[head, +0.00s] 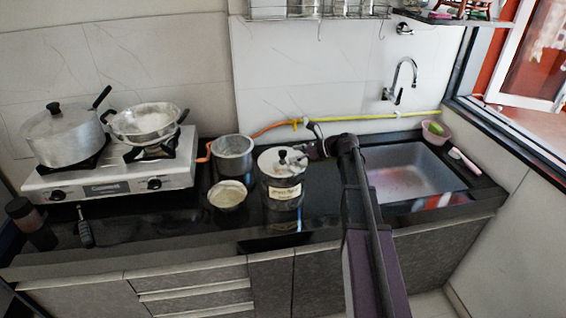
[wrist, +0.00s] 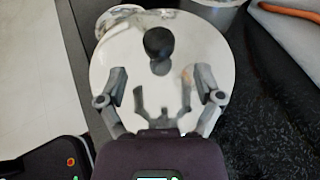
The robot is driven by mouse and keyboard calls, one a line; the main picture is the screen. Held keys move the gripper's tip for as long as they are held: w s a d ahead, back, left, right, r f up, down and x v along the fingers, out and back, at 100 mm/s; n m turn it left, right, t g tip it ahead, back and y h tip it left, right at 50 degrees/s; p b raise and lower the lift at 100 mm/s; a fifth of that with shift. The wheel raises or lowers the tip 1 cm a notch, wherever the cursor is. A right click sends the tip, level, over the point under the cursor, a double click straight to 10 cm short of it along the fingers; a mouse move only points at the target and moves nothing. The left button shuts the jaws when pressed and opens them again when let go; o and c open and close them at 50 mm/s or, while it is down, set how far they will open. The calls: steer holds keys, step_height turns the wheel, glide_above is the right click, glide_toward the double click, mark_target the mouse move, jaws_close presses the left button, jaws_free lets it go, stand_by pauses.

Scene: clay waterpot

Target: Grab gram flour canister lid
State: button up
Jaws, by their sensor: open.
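The gram flour canister (head: 284,193) is a dark cylinder with a pale label, standing on the black counter. Its lid (head: 270,163) is round, shiny and light, with a black knob (head: 283,156) at its middle. In the wrist view the lid (wrist: 110,70) fills the middle, with the knob (wrist: 159,43) near the top. My gripper (wrist: 162,85) is open above the lid, its fingers spread on the near side of the knob and not around it.
A steel pot (head: 232,158) and a small bowl (head: 228,195) stand close left of the canister. The stove (head: 110,178) with two pots is farther left. The sink (head: 415,172) lies to the right. An orange gas hose (head: 270,128) runs along the wall behind.

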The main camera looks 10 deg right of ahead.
mark_target(287, 155)
steer(key=shift+b+x, duration=0.75)
steer(key=shift+x, duration=1.5)
steer(key=shift+s, duration=0.1)
jaws_close()
